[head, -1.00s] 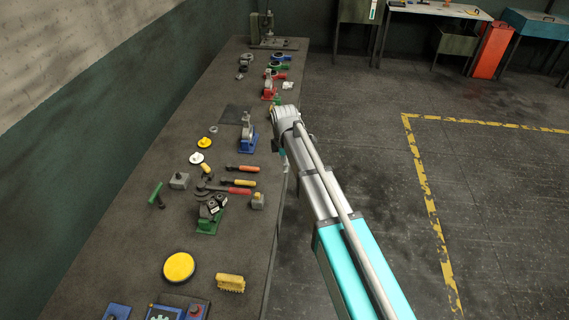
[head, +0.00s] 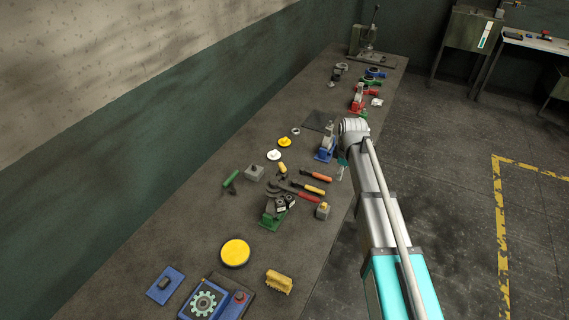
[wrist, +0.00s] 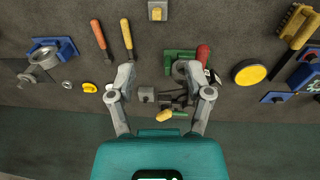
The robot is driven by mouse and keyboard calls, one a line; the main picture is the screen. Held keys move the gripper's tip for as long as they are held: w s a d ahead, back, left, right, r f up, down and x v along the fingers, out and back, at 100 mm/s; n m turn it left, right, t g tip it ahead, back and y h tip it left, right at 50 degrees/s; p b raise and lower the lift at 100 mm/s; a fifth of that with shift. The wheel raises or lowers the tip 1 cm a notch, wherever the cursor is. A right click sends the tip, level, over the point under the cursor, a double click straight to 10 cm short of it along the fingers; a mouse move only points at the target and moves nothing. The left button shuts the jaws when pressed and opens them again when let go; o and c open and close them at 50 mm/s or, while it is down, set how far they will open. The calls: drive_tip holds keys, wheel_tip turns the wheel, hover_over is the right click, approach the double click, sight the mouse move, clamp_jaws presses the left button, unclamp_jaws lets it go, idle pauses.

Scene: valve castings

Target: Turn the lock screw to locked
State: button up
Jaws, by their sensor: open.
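My gripper (wrist: 157,72) is open and empty in the wrist view, its two fingers wide apart above the bench. A green-based fixture with dark castings (wrist: 180,60) lies below the right finger, which covers part of it. It also shows in the head view (head: 275,214). A blue fixture with a grey casting (wrist: 50,50) is at the left of the wrist view and beside my arm's end in the head view (head: 326,150). I cannot pick out the lock screw or its setting; it is too small or hidden.
On the bench (head: 140,240) lie orange- (head: 316,174) and yellow-handled tools (head: 307,187), a grey block with a yellow top (head: 322,210), a yellow disc (head: 235,252) and a brush (head: 279,281). A dark green wall (head: 130,150) bounds the bench's left side. The floor at right is open.

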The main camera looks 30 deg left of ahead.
sight(282, 165)
drive_tip(key=s+a+r+m+y+p, duration=0.1)
drive_tip(key=a+m, duration=0.1)
drive_tip(key=a, duration=0.4)
drive_tip(key=s+a+r+m+t+y+p, duration=0.1)
drive_tip(key=s+a+r+m, duration=0.1)
drive_tip(key=a, duration=0.4)
drive_tip(key=s+a+r+m+y+p, duration=0.1)
drive_tip(key=s+a+r+m, duration=0.1)
drive_tip(key=a+m, duration=0.2)
drive_tip(key=shift+a+r+t+p, duration=0.25)
drive_tip(key=shift+a+t+p, duration=0.15)
drive_tip(key=shift+a, duration=0.8)
drive_tip(key=shift+f, duration=0.15)
drive_tip(key=b+x, duration=1.2)
drive_tip(key=x, duration=0.1)
drive_tip(key=shift+w+f+b, duration=0.1)
drive_tip(key=shift+f+b, duration=0.15)
drive_tip(key=shift+b, duration=0.15)
